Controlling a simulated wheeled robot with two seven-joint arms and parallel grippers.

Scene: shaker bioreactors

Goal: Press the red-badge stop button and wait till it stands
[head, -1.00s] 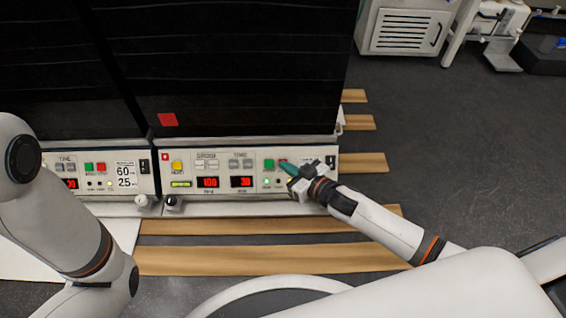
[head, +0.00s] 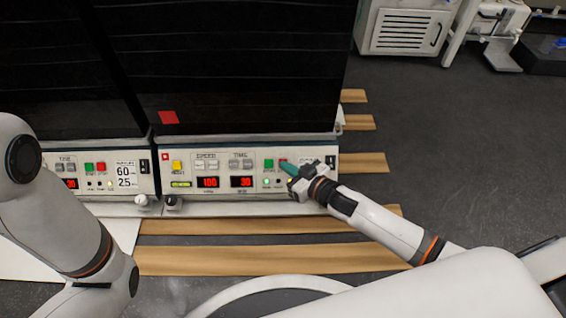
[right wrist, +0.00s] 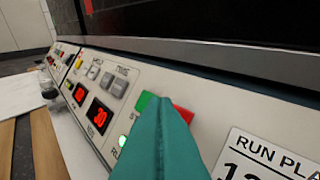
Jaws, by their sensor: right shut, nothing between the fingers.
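The shaker with the red square badge (head: 168,117) on its dark front stands in the middle of the head view. Its panel (head: 218,162) has a green button (head: 268,163) and a red stop button beside it. The red stop button (right wrist: 184,114) shows partly behind my fingers in the right wrist view. My right gripper (head: 286,166) is shut and empty, its teal fingertips at the red button; I cannot tell whether they touch it. A green lamp (right wrist: 122,140) is lit under the buttons. My left gripper is out of view.
A second shaker panel (head: 100,172) with its own green and red buttons stands to the left. A yellow button (head: 177,166) and red displays (head: 207,182) sit left on the badged panel.

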